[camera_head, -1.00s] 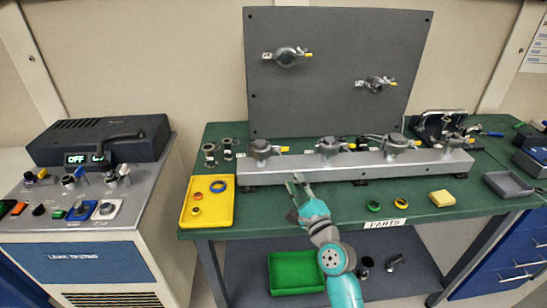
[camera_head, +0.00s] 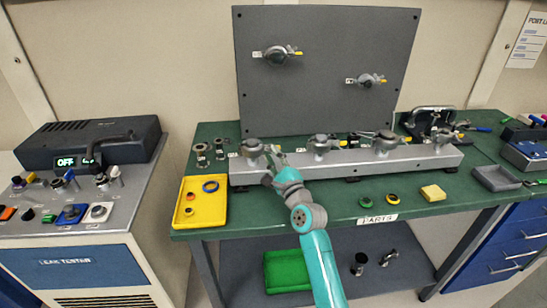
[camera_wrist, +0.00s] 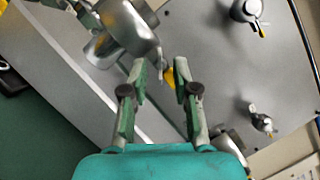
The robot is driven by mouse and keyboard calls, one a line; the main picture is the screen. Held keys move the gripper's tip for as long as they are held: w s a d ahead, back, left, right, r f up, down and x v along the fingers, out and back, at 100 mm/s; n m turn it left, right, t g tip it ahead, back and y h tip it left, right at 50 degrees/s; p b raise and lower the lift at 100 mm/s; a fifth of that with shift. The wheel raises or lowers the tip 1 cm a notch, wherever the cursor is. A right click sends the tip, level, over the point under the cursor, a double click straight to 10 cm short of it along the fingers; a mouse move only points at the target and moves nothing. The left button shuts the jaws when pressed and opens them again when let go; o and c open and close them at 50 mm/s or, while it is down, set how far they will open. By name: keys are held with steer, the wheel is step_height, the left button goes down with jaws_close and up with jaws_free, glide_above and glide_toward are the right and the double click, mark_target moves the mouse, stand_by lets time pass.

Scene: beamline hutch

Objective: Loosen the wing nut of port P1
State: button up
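The grey manifold bar (camera_head: 335,167) carries a row of metal clamped ports. The leftmost port clamp (camera_head: 252,147) is close beside my gripper (camera_head: 273,160); I cannot read a P1 label. In the wrist view, a silver clamp (camera_wrist: 125,28) fills the upper left, and a yellow wing nut (camera_wrist: 169,78) shows between the fingertips. My gripper (camera_wrist: 161,72) is open, its fingers standing on either side of the yellow piece with gaps. Whether either finger touches it, I cannot tell. In the head view my gripper hides this wing nut.
The grey upright panel (camera_head: 330,95) behind bears two more clamps (camera_head: 277,55). A yellow tray (camera_head: 183,220) with rings lies left on the green bench. Loose rings, a yellow block (camera_head: 433,192) and a grey tray (camera_head: 490,177) lie right. The leak tester (camera_head: 75,225) stands left, display reading OFF.

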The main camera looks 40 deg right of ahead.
jaws_close()
steer(key=shift+n, duration=0.3)
steer(key=n, duration=0.2)
steer(key=n+g+y, duration=0.1)
steer(key=n, duration=0.2)
steer(key=shift+d+r+n+g+y, duration=0.1)
steer(key=shift+r+n+g+y, duration=0.2)
steer(key=shift+n+y, duration=0.1)
steer(key=n, duration=0.1)
steer(key=n+g, duration=0.1)
steer(key=n, duration=0.1)
steer(key=n+g, duration=0.1)
steer(key=shift+r+n, duration=0.3)
steer(key=shift+n, duration=0.1)
steer(key=n+g, duration=0.1)
steer(key=n, duration=0.2)
steer(key=n+g+h, duration=0.1)
steer(key=shift+w+a+r+n+g, duration=0.1)
steer(key=shift+a+r+n+g, duration=0.2)
steer(key=shift+n, duration=0.1)
steer(key=n+g+h, duration=0.1)
steer(key=n, duration=0.1)
steer(key=n+g+h, duration=0.1)
steer(key=n, duration=0.1)
steer(key=shift+w+a, duration=0.15)
steer(key=shift+a, duration=0.05)
